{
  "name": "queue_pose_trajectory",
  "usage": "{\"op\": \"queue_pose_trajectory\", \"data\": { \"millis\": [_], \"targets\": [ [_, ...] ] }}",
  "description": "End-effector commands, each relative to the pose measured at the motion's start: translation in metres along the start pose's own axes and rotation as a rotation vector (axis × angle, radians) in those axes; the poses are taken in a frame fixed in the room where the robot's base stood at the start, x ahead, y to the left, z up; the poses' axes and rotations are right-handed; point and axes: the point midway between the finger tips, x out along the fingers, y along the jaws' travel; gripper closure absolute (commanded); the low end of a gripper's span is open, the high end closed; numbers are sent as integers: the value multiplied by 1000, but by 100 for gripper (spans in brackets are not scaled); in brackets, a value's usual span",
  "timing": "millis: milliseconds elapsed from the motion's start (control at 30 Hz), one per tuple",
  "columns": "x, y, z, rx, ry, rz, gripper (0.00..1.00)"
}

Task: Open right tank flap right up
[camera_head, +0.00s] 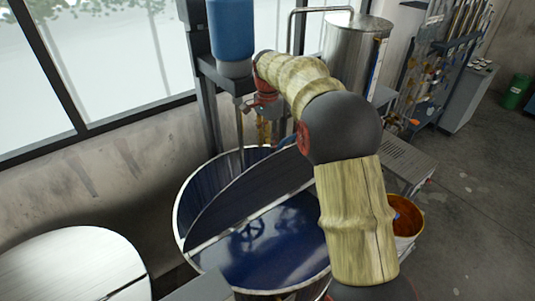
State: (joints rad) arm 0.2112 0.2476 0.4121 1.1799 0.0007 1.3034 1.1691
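The right tank (178,225) is a large round metal vessel with a bright rim, in the middle of the head view. Glossy dark blue paint (265,250) shows in its near half. A dark half-round flap (245,190) stands tilted up over the far half, with its straight edge along the bar across the tank. How far it leans is hard to tell. My arm reaches over the tank's right side, and my gripper (264,122) is near the far rim, behind the flap's upper edge. Its fingers are small and partly hidden; I cannot tell whether they touch the flap.
A second round tank with a pale, flat lid (70,268) stands at the lower left. A mixer column with a blue cylinder (231,30) rises behind the right tank. An orange-lined bucket (408,218) and a metal cabinet (408,165) stand right. Floor is clear farther right.

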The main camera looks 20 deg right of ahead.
Motion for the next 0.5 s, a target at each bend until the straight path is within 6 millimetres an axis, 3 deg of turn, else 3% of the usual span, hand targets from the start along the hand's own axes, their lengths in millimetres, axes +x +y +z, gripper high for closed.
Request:
{"op": "queue_pose_trajectory", "data": {
  "millis": [300,500],
  "targets": [
    [46,1,0,-1,-2,1,70],
    [58,1,0,-2,-2,-1,70]
  ]
}}
